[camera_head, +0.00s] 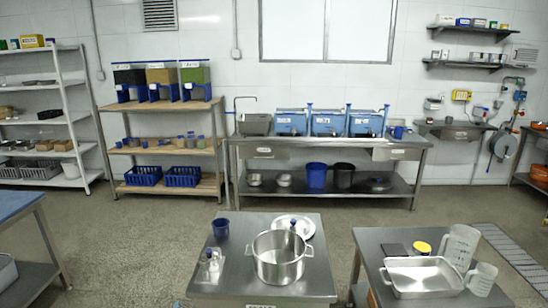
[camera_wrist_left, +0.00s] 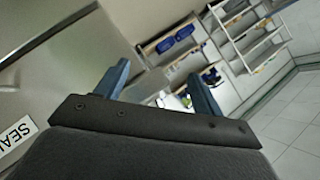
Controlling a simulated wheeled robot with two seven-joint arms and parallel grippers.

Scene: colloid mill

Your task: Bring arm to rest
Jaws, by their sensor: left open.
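My left gripper (camera_wrist_left: 160,85) shows in the left wrist view with its two blue fingers spread apart. Nothing is seen between the fingers. It is beside a steel surface (camera_wrist_left: 62,60) that bears a label reading "SEAL" (camera_wrist_left: 14,140). The view is tilted, with the shelves lying beyond the fingers. Neither arm can be clearly made out in the head view. My right gripper is in neither view.
A steel table (camera_head: 225,275) stands nearest, with a pot (camera_head: 278,258), a lid (camera_head: 305,227) and a blue cup (camera_head: 220,228). Another table (camera_head: 368,250) at right holds a tray (camera_head: 422,277) and jugs (camera_head: 460,245). Open floor (camera_head: 130,235) lies at left.

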